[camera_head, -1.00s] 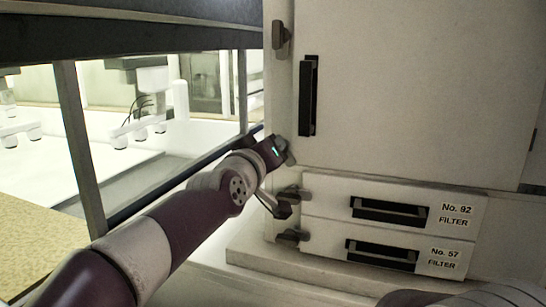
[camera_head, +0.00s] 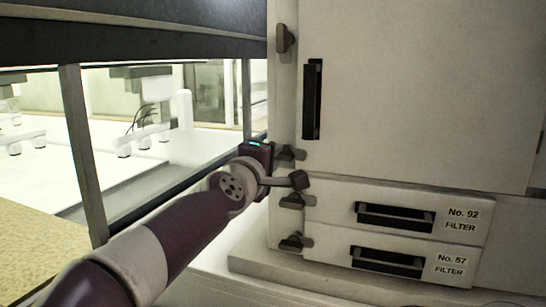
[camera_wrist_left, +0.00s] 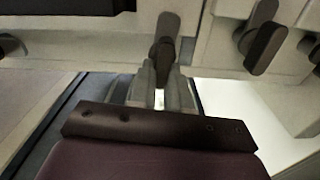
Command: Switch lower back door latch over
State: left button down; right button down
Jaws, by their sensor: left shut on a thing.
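The lower door latch (camera_head: 292,153) is a small dark tab on the pale cabinet's left edge, below the door handle. It lies roughly crosswise, reaching toward the door (camera_head: 420,95). My left gripper (camera_head: 277,154) is shut on this latch. In the left wrist view, the fingers (camera_wrist_left: 163,80) close around the lower end of the dark latch (camera_wrist_left: 166,38); its upper end stays visible. The upper door latch (camera_head: 286,38) stands upright on the same edge. My right gripper is out of view.
Two filter drawers, No. 92 (camera_head: 335,193) and No. 57 (camera_head: 330,240), sit below the door with their own dark latches (camera_head: 296,201) (camera_head: 297,242). A dark vertical door handle (camera_head: 312,100) is just above my gripper. A framed window opening (camera_head: 72,140) lies left.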

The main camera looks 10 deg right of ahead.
pick_arm(q)
jog(key=shift+f+n, duration=0.15)
jog(key=shift+n, duration=0.45)
jog(key=shift+f, duration=0.1)
jog(key=c, duration=1.2)
grip_release()
jog(key=shift+o, duration=0.6)
jog(key=shift+a, duration=0.2)
jog(key=shift+s, duration=0.15)
jog(key=b+v, duration=0.3)
jog(key=v, duration=0.9)
jog(key=shift+s+a, duration=0.15)
jog(key=shift+a, duration=0.05)
